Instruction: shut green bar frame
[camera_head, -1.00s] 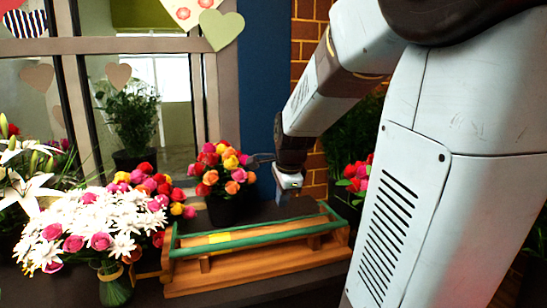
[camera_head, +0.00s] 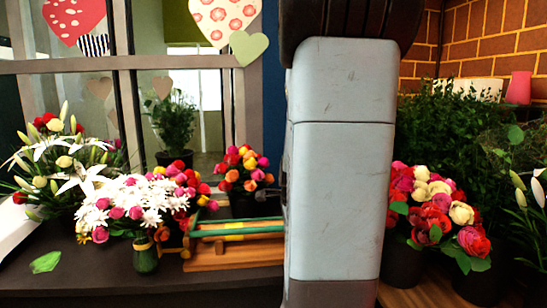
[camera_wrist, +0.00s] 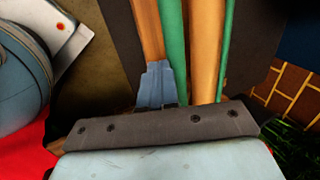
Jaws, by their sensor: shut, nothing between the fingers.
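The green bar frame (camera_head: 212,234) rests on a wooden base (camera_head: 235,257) on the dark counter. A thicker green bar has a yellow band, and a thinner green bar runs behind it. My arm hides the frame's right end. In the wrist view the thick green bar (camera_wrist: 174,45) and thin green bar (camera_wrist: 226,50) run beside orange wooden rails (camera_wrist: 206,50). My gripper (camera_wrist: 157,72) is shut and empty, its blue-grey fingers over a wooden rail and close beside the thick bar. Contact is unclear. My arm hides the gripper in the head view.
A vase of white and pink flowers (camera_head: 130,205) stands close to the frame's left end. A pot of mixed roses (camera_head: 242,170) stands behind it. Red and white flowers (camera_head: 440,210) stand right of my arm. A green paper piece (camera_head: 45,262) lies on the counter at left.

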